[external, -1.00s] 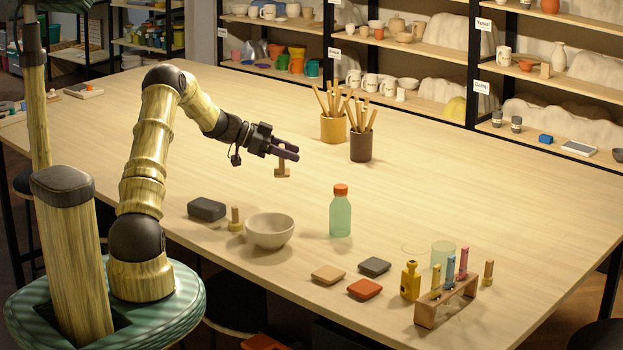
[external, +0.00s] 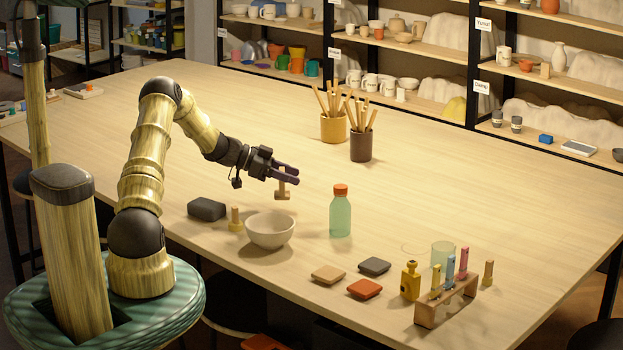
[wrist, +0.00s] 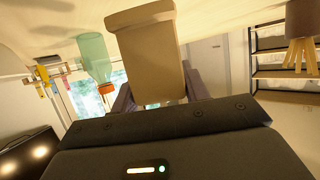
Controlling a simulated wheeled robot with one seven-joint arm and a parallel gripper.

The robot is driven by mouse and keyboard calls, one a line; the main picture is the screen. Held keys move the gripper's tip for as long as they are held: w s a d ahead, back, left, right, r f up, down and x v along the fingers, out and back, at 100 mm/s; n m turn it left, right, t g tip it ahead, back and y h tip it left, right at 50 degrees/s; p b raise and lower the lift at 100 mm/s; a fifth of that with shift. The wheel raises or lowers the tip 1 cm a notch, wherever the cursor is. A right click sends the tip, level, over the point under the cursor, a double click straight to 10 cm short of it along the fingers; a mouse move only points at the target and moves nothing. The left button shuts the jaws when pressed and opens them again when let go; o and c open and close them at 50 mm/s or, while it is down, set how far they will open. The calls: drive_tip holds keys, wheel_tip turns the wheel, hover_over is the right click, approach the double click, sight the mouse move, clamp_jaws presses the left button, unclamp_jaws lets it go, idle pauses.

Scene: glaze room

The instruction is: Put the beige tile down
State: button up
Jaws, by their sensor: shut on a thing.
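My gripper (external: 287,174) is shut on a tan, stamp-like piece (external: 283,195) with a narrow stem and a wider flat base. It hangs base down, behind the grey bowl; I cannot tell whether it touches the table. In the wrist view the same piece (wrist: 150,65) fills the space between the fingers.
The grey bowl (external: 270,231), a green bottle (external: 340,214), a dark block (external: 206,209) and a small yellow-based stamp (external: 235,220) stand nearby. A wooden rack (external: 446,304) stands at the right. Brush pots (external: 360,147) stand farther back. The table's middle right is clear.

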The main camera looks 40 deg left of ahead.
sight(288, 193)
drive_tip(key=shift+f+p, duration=0.35)
drive_tip(key=shift+f, duration=1.5)
drive_tip(key=shift+f, duration=0.15)
drive_tip(key=o, duration=1)
drive_tip(key=shift+o, duration=0.2)
